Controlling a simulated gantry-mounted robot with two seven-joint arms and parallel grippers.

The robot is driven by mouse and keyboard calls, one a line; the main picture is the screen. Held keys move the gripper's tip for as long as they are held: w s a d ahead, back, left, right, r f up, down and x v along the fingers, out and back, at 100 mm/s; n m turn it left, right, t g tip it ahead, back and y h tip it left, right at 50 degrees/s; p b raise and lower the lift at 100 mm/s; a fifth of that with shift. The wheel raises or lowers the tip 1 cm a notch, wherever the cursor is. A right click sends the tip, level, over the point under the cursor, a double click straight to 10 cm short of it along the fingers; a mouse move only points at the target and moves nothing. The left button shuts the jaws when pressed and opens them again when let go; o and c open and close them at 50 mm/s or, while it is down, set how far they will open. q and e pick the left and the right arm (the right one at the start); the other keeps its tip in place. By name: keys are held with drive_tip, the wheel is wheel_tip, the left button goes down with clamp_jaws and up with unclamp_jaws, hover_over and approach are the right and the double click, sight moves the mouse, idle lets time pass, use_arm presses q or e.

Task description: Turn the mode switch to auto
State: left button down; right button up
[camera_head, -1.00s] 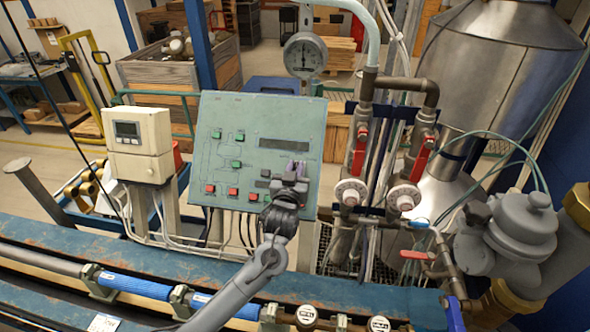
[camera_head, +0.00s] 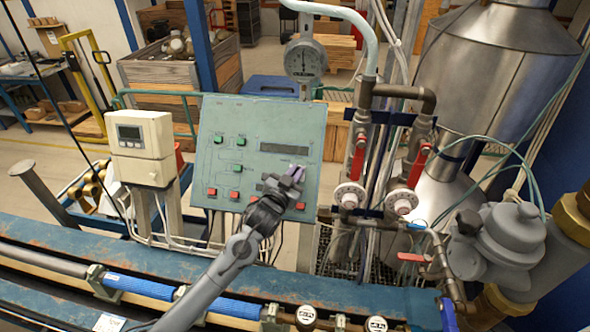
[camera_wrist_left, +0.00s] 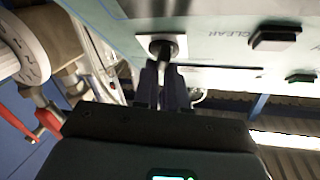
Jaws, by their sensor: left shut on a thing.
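The green control panel (camera_head: 225,118) stands tilted behind the bench, with red and green buttons and a dark display. My left gripper (camera_head: 293,176) is at the panel's lower right and hides the mode switch in the head view. In the left wrist view, the mode switch (camera_wrist_left: 160,46) is a dark knob on a light square plate. The fingers of my left gripper (camera_wrist_left: 163,80) are closed around its shaft. The switch's pointer and position labels cannot be read. My right gripper is not in view.
Red-handled valves (camera_head: 419,165) and pipes stand close to the panel's right. A white meter box (camera_head: 143,148) stands to its left. The blue bench rail (camera_head: 60,240) with a blue pipe (camera_head: 140,288) runs below my left arm.

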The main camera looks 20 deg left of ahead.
use_arm(q)
drive_tip(key=m+h+p, duration=0.1)
drive_tip(key=m, duration=0.1)
drive_tip(key=m+g+h, duration=0.1)
drive_tip(key=m, duration=0.1)
drive_tip(key=shift+a+r+h+p, duration=0.1)
drive_tip(key=shift+r+h+p, duration=0.05)
drive_tip(key=shift+h+p, duration=0.2)
drive_tip(key=shift+m+g+h+p, duration=0.3)
drive_tip(key=shift+m+g+h, duration=0.25)
drive_tip(key=shift+m, duration=0.55)
drive_tip(key=c, duration=1.2)
unclamp_jaws()
drive_tip(key=b+v, duration=0.2)
drive_tip(key=v, duration=0.8)
drive_tip(key=shift+s+a, duration=0.15)
drive_tip(key=shift+s, duration=0.2)
